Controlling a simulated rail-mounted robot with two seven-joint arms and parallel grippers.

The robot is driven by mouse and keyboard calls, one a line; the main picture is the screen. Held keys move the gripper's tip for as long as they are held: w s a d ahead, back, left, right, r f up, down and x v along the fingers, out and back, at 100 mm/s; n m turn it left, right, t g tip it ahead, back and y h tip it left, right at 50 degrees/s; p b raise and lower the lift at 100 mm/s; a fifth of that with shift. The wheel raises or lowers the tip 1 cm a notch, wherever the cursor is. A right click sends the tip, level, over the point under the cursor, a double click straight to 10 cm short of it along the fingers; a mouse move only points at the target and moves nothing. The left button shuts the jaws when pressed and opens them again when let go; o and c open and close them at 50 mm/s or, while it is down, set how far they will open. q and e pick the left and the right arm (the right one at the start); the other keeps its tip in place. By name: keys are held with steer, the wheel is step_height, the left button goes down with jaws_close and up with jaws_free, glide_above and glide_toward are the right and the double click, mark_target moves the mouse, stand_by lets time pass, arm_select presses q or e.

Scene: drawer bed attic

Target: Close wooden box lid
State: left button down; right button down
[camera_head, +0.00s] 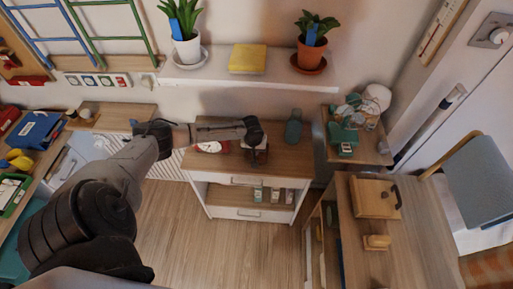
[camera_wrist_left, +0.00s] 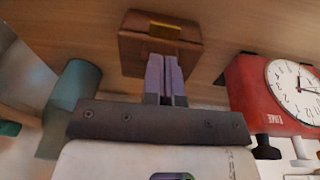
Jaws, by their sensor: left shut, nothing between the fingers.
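A small brown wooden box (camera_wrist_left: 133,48) with a yellowish patch on its near face sits on the wooden top of a white cabinet. In the head view the box (camera_head: 256,157) is mostly hidden under my left gripper (camera_head: 257,142). In the left wrist view my left gripper (camera_wrist_left: 168,62) has its two fingers together and empty, with the tips in front of the box's near face. I cannot tell whether they touch it. The lid's position is not clear from either view. My right gripper is not in view.
A red clock (camera_wrist_left: 262,92) stands right of the box in the wrist view, and a teal cylinder (camera_wrist_left: 72,88) stands left. The white cabinet (camera_head: 240,197) has bottles on its open shelf. Potted plants (camera_head: 187,45) line the ledge behind. A wooden desk (camera_head: 410,262) stands at right.

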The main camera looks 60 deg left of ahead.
arm_select(q)
steer(key=shift+r+p, duration=0.4)
steer(key=shift+r, duration=0.05)
steer(key=r+p, duration=0.2)
steer(key=p, duration=0.1)
steer(key=r+p, duration=0.1)
steer(key=shift+s+d+r+p, duration=0.15)
steer(key=shift+s+d+p, duration=0.15)
steer(key=shift+p, duration=0.1)
step_height(320, 180, up, 9)
steer(key=s+d+p, duration=0.1)
steer(key=shift+s+r, duration=0.2)
steer(key=shift+s, duration=0.15)
